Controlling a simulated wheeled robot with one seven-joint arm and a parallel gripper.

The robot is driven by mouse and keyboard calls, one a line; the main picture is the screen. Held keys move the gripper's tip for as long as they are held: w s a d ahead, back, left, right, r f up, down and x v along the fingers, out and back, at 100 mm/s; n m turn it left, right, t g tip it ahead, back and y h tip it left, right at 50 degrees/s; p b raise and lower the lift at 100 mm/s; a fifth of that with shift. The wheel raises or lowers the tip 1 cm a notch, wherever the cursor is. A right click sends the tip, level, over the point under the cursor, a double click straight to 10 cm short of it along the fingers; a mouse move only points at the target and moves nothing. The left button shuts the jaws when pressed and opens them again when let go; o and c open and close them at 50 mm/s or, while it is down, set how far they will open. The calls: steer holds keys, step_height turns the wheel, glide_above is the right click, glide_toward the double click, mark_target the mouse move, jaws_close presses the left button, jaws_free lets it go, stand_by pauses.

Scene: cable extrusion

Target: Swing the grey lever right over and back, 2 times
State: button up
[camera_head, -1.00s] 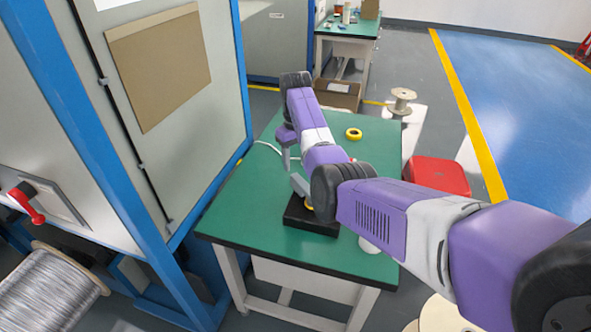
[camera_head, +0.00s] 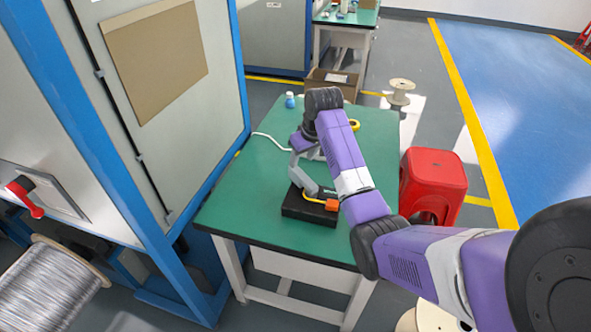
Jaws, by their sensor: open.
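The grey lever (camera_head: 303,180) stands on a black base (camera_head: 308,211) on the green table and leans up toward the left. A yellow bar (camera_head: 314,200) and an orange block (camera_head: 332,205) are at its foot, on the base. My gripper (camera_head: 295,164) points down at the lever's upper end, with its grey fingers close to it. The fingers are small and overlap the lever in the picture, so I cannot tell whether they touch it. My purple arm reaches in from the right.
The green table (camera_head: 235,205) is mostly clear on its left. Behind my wrist are a white cable (camera_head: 269,139), a small blue-and-white bottle (camera_head: 290,100) and a yellow ring (camera_head: 354,125). A red stool (camera_head: 434,172) stands right of the table. A blue-framed cabinet (camera_head: 240,70) borders its left.

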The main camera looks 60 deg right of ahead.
mark_target(296, 169)
steer(key=shift+a+t, duration=0.3)
steer(key=shift+a, duration=0.25)
steer(key=x, duration=0.7)
steer(key=shift+w+d+f, duration=0.1)
steer(key=shift+f, duration=0.2)
jaws_close()
stand_by(0.8)
